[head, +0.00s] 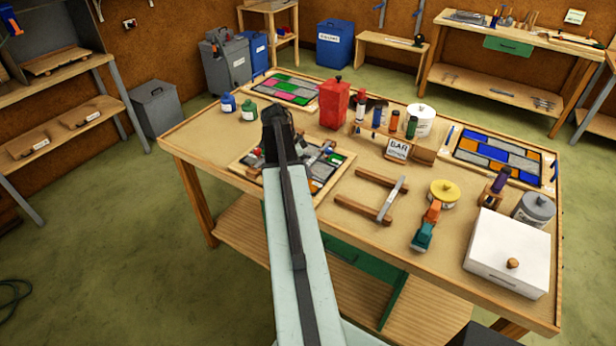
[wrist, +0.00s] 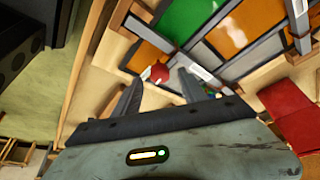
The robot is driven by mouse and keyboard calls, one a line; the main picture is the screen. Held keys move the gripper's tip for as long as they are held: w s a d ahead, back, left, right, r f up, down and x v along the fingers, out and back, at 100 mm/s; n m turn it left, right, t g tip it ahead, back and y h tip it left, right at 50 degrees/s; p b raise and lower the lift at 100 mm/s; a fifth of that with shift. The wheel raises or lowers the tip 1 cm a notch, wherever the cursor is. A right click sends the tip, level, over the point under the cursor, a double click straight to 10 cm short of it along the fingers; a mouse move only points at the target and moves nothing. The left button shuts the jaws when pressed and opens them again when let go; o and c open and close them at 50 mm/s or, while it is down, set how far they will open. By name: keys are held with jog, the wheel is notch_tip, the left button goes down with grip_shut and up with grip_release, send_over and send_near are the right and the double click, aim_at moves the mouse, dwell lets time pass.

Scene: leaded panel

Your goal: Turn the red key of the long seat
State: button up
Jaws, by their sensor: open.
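A small red key (wrist: 158,72) shows in the wrist view at the edge of the leaded panel (wrist: 235,28), which has green, orange and grey panes in dark strips. A pale label plate (wrist: 195,70) lies to the right of the key. My gripper (wrist: 160,80) is open. The key appears between its two fingertips in the picture; I cannot tell how far below them it is. In the head view the panel's wooden frame (head: 338,170) lies on the bench, partly hidden by my arm, and I cannot make out the red key for certain there.
A red box (head: 334,104) stands just behind the panel and shows at the right in the wrist view (wrist: 288,108). Blue and green jars (head: 228,103) stand behind left. A wooden stand with a metal bar (head: 392,198) and a white box (head: 508,250) are to the right.

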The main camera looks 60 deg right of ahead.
jog(key=shift+b+x, duration=0.55)
jog(key=shift+x, duration=0.65)
jog(key=shift+r, duration=0.1)
